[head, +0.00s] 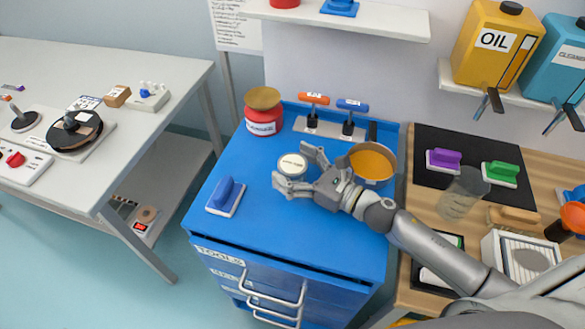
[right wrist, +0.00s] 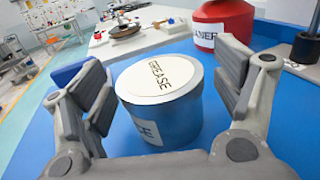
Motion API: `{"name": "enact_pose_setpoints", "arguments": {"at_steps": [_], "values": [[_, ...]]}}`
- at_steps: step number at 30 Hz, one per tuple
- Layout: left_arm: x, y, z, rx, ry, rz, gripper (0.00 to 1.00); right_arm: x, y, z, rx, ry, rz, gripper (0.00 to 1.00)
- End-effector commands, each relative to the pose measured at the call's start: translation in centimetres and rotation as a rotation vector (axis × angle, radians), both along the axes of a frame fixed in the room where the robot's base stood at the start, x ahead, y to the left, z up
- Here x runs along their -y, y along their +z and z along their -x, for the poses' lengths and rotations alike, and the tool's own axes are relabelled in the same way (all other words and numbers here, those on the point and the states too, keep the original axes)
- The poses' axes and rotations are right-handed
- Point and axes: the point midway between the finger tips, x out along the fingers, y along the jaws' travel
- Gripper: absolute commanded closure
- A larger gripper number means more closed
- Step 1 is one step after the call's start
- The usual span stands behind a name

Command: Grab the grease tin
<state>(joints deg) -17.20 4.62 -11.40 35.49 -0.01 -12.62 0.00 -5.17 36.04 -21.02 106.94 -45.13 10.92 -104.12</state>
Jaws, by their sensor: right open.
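The grease tin (head: 292,165) is a short round tin with a cream lid, standing upright on the blue tool cabinet (head: 235,163). In the right wrist view the tin (right wrist: 160,85) shows its "GREASE" lid and a white side label, standing between my spread fingers. My right gripper (head: 296,170) is open around the tin, with one finger on each side. In the right wrist view (right wrist: 172,100) a gap shows on the right side, and the left finger is close to the tin; contact cannot be told. My left gripper is not in view.
A red cleaner jar (head: 263,118) stands behind the tin. A blue-handled brush or block (head: 226,196) lies to its left. A pan of orange stuff (head: 372,163) sits just right of my gripper. Two handled tools (head: 312,112) stand in a rack behind.

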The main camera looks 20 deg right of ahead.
Motion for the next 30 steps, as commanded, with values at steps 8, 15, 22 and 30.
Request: {"name": "enact_pose_setpoints", "arguments": {"at_steps": [8,15,22,30], "values": [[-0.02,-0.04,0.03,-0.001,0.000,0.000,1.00,0.02,-0.03,0.02,0.000,0.000,0.000,0.30],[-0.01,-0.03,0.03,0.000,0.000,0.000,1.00,0.02,-0.02,0.03,0.000,0.000,0.000,0.61],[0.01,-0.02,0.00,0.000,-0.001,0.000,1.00,0.03,0.06,0.02,0.002,0.000,-0.001,0.71],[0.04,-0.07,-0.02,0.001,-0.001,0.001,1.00,0.03,0.78,0.00,0.003,0.001,0.001,0.71]]}}
